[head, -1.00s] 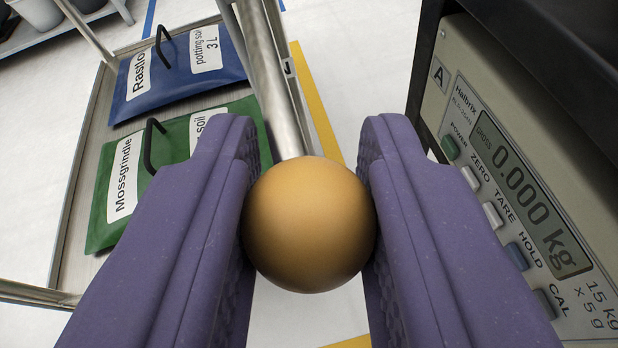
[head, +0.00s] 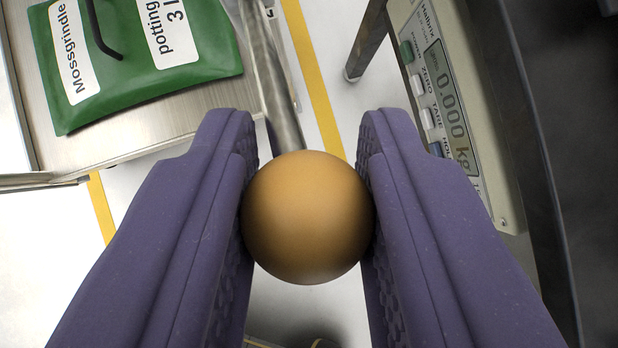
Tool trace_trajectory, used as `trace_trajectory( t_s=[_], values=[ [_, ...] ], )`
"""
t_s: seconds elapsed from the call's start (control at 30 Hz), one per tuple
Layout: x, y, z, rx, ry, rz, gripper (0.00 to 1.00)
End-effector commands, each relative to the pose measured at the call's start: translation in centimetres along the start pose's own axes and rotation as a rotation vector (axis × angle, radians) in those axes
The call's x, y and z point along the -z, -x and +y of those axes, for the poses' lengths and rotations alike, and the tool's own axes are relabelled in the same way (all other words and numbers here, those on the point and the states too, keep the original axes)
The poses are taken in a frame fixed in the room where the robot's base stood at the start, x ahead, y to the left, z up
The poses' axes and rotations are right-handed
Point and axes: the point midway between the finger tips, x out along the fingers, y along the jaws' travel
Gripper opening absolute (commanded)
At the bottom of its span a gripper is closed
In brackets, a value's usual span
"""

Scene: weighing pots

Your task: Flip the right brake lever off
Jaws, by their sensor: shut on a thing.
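My gripper (head: 307,215) is shut on a smooth orange-brown ball (head: 307,218), with one purple finger pressed against each side. A metal post (head: 272,85) of the cart runs down behind the ball. I cannot tell whether the ball is joined to anything, as its far side is hidden. No brake lever can be made out. A dark shape, partly cut off, shows at the bottom edge below the ball.
The metal cart shelf (head: 150,130) at left carries a green Mossgrindle soil bag (head: 140,75). A scale display (head: 445,105) reading 0.000 kg stands at right beside a dark surface (head: 580,150). Pale floor with a yellow stripe (head: 312,80) lies between them.

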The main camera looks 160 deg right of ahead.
Motion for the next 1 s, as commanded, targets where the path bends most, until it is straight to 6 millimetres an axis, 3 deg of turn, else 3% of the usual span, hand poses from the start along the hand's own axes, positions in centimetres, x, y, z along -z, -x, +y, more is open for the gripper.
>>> trace_trajectory(
  t_s=[0.5,0.53,0.6,0.9,1.0],
  values=[
    [0.7,0.1,0.0,0.000,0.002,0.012,0.00],
    [0.7,0.1,0.0,0.000,0.002,0.012,0.35],
    [0.7,0.1,0.0,0.000,0.002,0.012,0.51],
    [0.5,0.2,0.0,0.000,0.001,0.007,0.54],
    [0.6,1.1,0.0,0.000,0.001,0.008,0.54]
  ],
)
